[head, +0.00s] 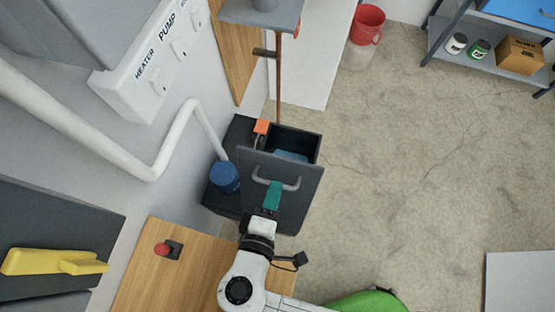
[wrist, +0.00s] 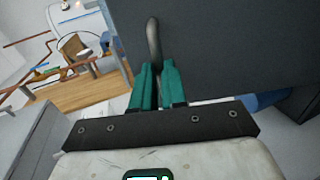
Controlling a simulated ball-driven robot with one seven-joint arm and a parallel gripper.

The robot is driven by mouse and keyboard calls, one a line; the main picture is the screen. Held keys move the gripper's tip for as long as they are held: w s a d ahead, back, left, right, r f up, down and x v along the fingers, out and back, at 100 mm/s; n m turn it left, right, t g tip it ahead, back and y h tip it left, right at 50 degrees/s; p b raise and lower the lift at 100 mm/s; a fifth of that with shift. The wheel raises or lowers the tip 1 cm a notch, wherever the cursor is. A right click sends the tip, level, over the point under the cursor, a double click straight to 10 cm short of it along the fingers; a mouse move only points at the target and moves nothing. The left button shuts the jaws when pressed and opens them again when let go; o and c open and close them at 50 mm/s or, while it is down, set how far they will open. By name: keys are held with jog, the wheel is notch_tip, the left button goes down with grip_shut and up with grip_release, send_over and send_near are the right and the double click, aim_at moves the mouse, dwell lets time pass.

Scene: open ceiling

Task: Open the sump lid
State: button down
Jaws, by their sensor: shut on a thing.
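The sump (head: 312,150) is a dark box beside the wall. Its top is partly uncovered, and something blue shows inside. The sump lid (head: 303,205) is a dark grey panel tilted up off the opening, on the near side of it. A grey bar handle (head: 291,186) stands out from the lid's face. My gripper (head: 273,187), with teal fingers, is shut on the handle. In the wrist view the lid (wrist: 225,45) fills the upper right, and the handle (wrist: 153,40) runs down between my fingertips (wrist: 155,68). The lid's hinge is hidden.
A blue cap (head: 224,176) and white pipe (head: 150,172) sit left of the sump. An orange piece (head: 261,127) is at its back corner. A wooden counter (head: 140,285) with a red knob (head: 161,249) is at lower left. Open floor (head: 410,170) lies right.

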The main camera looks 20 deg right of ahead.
jog(key=shift+s+a+f, duration=0.25)
jog(key=shift+s+f, duration=0.3)
jog(key=shift+s, duration=0.1)
jog(key=c, duration=1.2)
grip_release()
jog(key=shift+w, duration=0.1)
jog(key=shift+o, duration=0.2)
jog(key=shift+r, duration=0.1)
jog(key=shift+w+r, duration=0.1)
jog(key=shift+r, duration=0.05)
